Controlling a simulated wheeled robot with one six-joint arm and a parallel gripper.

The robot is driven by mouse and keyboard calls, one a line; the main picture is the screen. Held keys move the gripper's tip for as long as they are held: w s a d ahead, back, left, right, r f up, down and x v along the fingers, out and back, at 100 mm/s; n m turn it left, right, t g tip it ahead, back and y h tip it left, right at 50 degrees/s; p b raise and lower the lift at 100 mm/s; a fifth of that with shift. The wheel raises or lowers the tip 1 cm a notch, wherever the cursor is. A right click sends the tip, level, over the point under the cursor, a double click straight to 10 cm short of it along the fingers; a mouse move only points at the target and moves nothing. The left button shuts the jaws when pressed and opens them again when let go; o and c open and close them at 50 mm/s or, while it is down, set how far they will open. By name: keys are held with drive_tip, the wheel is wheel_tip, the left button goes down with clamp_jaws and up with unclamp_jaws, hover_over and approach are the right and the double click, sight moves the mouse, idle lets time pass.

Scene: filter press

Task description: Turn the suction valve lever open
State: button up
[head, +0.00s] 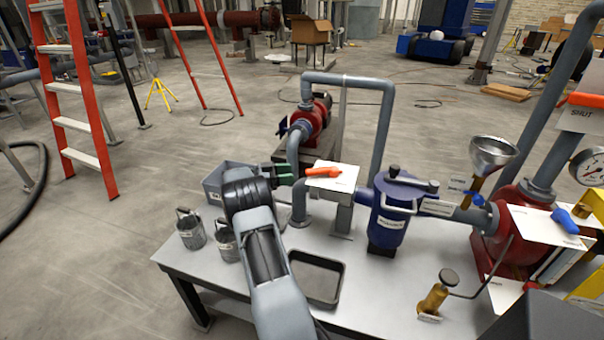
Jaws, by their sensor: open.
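An orange lever (323,172) lies over a white plate (335,180) on the grey pipework left of the blue strainer pot (390,215). It points roughly left-right, its orange grip toward the left. The plate's lettering is too small to read. My gripper (287,174) is just left of this lever, with its dark, green-marked fingers pointing toward it. The gripper is open and looks empty. A small gap seems to lie between fingertips and lever, but I cannot tell the depth. My arm comes up from the bottom and hides part of the bench.
Upright pipes stand behind.

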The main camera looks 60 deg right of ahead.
drive_tip(key=shift+v, duration=1.95)
